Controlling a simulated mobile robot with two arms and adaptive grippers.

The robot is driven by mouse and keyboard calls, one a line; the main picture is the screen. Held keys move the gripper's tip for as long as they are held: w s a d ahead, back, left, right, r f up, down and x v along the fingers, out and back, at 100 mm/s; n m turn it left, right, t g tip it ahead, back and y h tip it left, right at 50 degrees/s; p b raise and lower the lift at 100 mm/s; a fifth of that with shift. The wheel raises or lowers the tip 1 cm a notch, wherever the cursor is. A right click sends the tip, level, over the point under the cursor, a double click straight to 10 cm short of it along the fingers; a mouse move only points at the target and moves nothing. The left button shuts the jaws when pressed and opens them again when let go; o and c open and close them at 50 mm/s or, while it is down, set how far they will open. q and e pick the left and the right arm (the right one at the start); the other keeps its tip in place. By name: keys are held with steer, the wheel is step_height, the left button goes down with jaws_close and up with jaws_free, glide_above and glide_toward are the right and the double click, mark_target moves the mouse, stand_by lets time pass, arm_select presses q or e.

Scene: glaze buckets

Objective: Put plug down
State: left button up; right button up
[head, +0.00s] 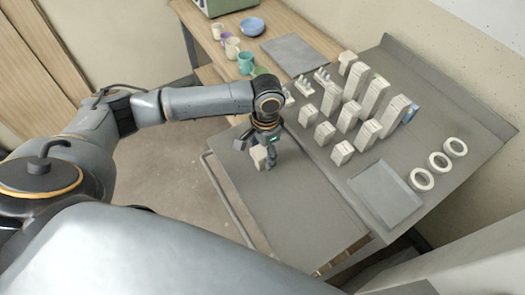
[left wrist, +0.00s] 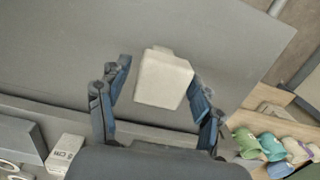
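The plug is a small off-white block (head: 259,158) at the left part of the grey table, below my left gripper (head: 257,152). In the left wrist view the plug (left wrist: 163,80) lies between the two blue-grey fingers of my left gripper (left wrist: 160,72). The fingers are spread, with a clear gap on the plug's left side and a narrow one on its right. The plug seems to rest on the grey surface; its underside is hidden. My right gripper is not in view.
Several off-white blocks (head: 343,152) stand in rows to the right. A shallow grey tray (head: 386,194) and three white rings (head: 440,162) lie beyond. Cups (head: 245,62) and a blue bowl (head: 252,26) stand on a wooden bench (head: 207,37). The near grey tabletop (head: 300,215) is clear.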

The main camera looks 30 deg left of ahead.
arm_select(q)
steer(key=shift+r, duration=0.1)
step_height(320, 180, up, 12)
steer(key=b, duration=0.2)
steer(key=shift+w+d, duration=0.15)
steer(key=shift+w, duration=0.1)
stand_by(0.6)
